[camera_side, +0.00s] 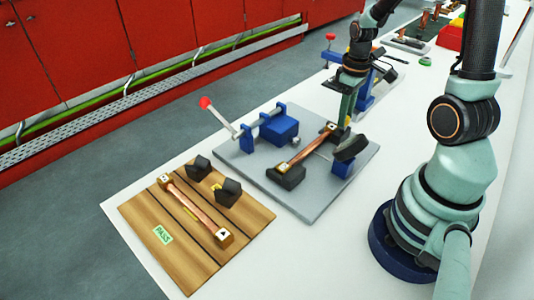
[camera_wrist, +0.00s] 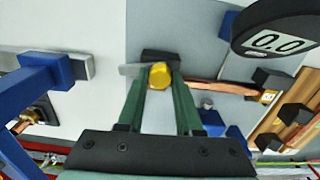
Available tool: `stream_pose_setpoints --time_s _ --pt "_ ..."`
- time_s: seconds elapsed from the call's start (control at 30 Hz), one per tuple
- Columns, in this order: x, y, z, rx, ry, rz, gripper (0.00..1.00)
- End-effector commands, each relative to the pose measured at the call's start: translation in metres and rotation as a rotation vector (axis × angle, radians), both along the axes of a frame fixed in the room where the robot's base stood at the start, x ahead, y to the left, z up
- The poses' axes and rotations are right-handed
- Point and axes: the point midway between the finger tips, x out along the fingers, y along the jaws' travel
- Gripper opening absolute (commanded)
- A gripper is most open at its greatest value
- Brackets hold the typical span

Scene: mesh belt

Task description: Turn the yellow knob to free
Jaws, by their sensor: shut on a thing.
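The yellow knob (camera_wrist: 160,75) sits between my fingertips in the wrist view, at the front of a dark block. My gripper (camera_wrist: 158,82) has its green fingers closed on the knob from both sides. In the side view my gripper (camera_side: 345,122) reaches down to the far right part of the grey plate (camera_side: 235,158), and I cannot make out the knob there. A digital gauge (camera_wrist: 278,42) reading 0.0 is at the upper right of the wrist view. Any free or lock mark on the knob is not visible.
A copper bar (camera_side: 307,150) lies across dark blocks on the plate. A blue clamp (camera_side: 278,128) with a red-tipped lever (camera_side: 206,103) stands left of it. A wooden board (camera_side: 165,240) with another copper bar (camera_side: 195,208) and a PASS tag (camera_side: 163,234) lies nearer.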

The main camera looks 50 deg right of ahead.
Motion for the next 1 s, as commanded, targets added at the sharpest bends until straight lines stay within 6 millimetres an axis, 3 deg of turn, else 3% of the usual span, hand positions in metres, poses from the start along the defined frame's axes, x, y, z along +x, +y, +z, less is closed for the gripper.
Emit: stream_pose_setpoints --time_s 1.0 --pt "0.0 -0.0003 0.0011 0.0 0.0 -0.966 0.0"
